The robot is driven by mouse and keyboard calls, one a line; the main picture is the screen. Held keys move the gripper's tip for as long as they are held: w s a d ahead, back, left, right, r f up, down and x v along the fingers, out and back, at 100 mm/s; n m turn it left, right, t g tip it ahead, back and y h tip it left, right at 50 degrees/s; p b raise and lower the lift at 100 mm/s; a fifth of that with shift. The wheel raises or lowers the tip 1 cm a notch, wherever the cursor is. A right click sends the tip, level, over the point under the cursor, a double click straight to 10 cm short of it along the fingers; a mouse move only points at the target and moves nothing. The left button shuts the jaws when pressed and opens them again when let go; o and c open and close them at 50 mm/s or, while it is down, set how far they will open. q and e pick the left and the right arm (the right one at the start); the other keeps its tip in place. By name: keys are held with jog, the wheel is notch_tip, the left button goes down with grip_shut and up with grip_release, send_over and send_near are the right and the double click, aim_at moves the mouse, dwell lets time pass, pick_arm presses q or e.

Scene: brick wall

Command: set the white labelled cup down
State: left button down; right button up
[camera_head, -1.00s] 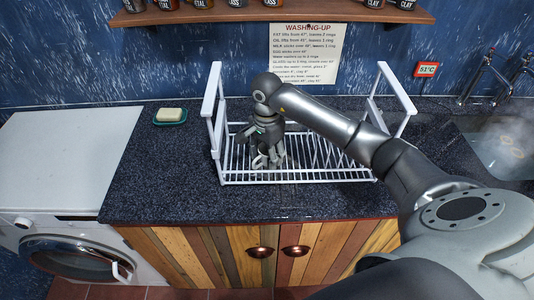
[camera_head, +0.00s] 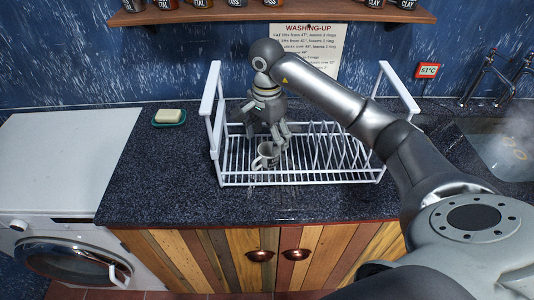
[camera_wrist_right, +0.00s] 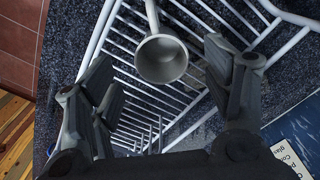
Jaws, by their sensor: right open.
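The white cup (camera_head: 266,153) stands on the bars of the white dish rack (camera_head: 300,181), in its left part. Its handle points toward the rack's front left. In the right wrist view the cup (camera_wrist_right: 161,60) is seen from above, its mouth facing me and looking empty. No label can be made out. My right gripper (camera_head: 267,135) is open just above the cup. In the right wrist view its fingers (camera_wrist_right: 158,85) are spread wide on either side, apart from the cup. My left gripper is not in view.
Wire plate dividers (camera_head: 338,147) fill the rack's middle and right. A soap dish (camera_head: 169,117) sits to the left, and a steaming sink (camera_head: 505,155) is at the right. A shelf of jars (camera_head: 270,14) and a washing-up notice (camera_head: 310,45) are above.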

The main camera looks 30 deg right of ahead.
notch_tip(320, 180, up, 5)
dwell(0.3)
jog(key=shift+s+f, duration=0.1)
dwell(0.4)
